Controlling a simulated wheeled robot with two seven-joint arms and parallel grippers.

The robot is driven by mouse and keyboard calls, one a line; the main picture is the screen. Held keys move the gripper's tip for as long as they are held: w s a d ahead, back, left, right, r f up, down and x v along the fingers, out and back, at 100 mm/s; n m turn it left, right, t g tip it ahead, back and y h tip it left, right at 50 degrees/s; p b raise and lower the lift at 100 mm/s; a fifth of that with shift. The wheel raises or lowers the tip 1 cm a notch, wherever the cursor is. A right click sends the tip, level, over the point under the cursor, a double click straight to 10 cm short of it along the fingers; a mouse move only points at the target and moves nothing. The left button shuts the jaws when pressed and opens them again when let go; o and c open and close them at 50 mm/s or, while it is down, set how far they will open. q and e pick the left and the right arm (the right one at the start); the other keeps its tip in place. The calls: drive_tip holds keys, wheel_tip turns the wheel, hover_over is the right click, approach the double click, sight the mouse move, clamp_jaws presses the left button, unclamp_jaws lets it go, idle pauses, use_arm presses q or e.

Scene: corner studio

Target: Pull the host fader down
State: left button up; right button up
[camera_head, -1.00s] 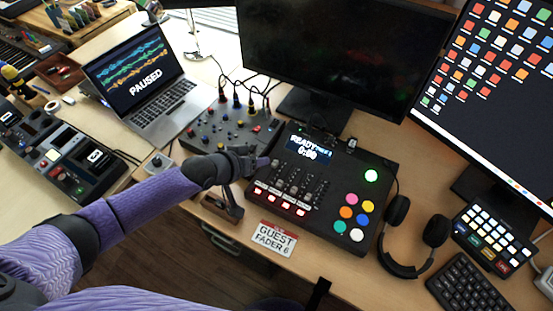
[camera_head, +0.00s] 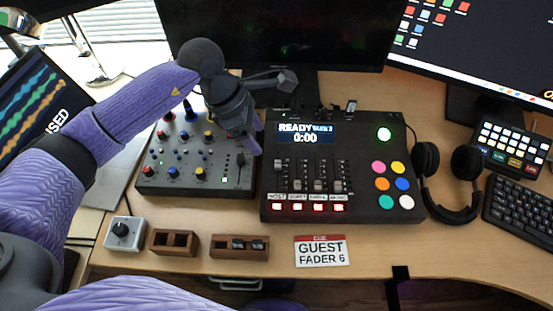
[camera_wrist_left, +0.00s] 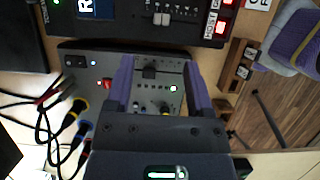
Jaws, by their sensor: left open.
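The host fader (camera_head: 278,165) is the leftmost of several sliders on the black console (camera_head: 360,205); its knob sits higher than the other knobs. The HOST label and a lit red button lie below its slot. In the left wrist view a fader knob (camera_wrist_left: 161,18) shows on the console near the top edge. My left gripper (camera_head: 248,143) hangs over the right part of the grey mixer (camera_head: 160,183), left of the console and apart from the host fader. Its purple fingers are open and empty in the left wrist view (camera_wrist_left: 160,75). My right gripper is out of view.
A cue card (camera_head: 320,251) reading GUEST FADER 6 lies before the console. Wooden switch blocks (camera_head: 174,242) and a grey knob box (camera_head: 124,233) stand in front of the mixer. Headphones (camera_head: 448,183) lie to the right; a monitor (camera_head: 270,35) stands behind.

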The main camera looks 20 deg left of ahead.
sight(277, 163)
use_arm(q)
drive_tip(key=b+x, duration=0.2)
drive_tip(key=x, duration=0.6)
drive_tip(key=shift+d+f+b, duration=0.3)
drive_tip(key=shift+f, duration=0.2)
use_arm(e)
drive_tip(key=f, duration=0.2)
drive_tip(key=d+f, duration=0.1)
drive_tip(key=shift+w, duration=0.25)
use_arm(q)
drive_tip(key=shift+c, duration=0.6)
clamp_jaws()
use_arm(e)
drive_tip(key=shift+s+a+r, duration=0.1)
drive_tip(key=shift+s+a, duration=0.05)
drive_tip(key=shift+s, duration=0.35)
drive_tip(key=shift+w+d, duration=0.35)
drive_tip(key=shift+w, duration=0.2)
